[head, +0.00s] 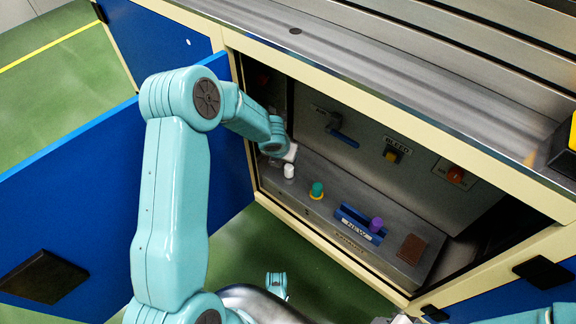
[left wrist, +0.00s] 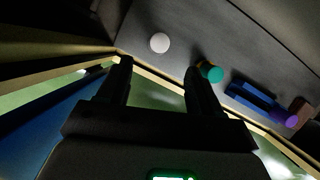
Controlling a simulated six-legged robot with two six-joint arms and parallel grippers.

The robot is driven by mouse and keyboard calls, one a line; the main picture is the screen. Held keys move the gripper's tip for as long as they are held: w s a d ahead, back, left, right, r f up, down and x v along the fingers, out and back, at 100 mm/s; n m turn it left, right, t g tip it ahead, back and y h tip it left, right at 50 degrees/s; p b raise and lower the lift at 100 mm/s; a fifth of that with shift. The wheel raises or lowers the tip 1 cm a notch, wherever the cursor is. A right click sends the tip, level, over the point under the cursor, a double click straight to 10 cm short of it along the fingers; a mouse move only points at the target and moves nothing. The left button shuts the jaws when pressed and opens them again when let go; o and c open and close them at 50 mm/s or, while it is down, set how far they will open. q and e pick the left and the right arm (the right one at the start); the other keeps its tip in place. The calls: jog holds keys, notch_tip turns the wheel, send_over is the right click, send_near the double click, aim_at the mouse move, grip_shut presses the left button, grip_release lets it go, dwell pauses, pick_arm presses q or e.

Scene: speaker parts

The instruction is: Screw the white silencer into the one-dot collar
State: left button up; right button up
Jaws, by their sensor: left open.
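The white silencer (head: 289,170) stands as a small white cylinder at the left end of the grey shelf inside the open cabinet. In the left wrist view it is a pale round top (left wrist: 160,42), just beyond my fingertips and roughly between them. My left gripper (left wrist: 157,68) is open with nothing between its fingers. In the head view the wrist hides most of it, just behind the silencer. I cannot make out a one-dot mark on any collar. A green part (head: 317,188) stands in a yellow ring to the right.
A blue holder (head: 352,220) with a purple part (head: 376,224) and a brown pad (head: 411,249) lie further right on the shelf. A valve handle (head: 343,138) and knobs are on the back panel. The cabinet frame and open blue door (head: 90,190) bound the opening.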

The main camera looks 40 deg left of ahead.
aim_at(289, 167)
pick_arm(q)
jog(key=b+x, duration=0.3)
jog(key=x, duration=0.9)
jog(key=shift+b, duration=0.3)
jog(key=shift+w+a+f, duration=0.1)
jog(key=shift+w+f, duration=0.2)
jog(key=shift+f, duration=0.25)
jog(key=c, duration=1.1)
jog(key=o, duration=0.9)
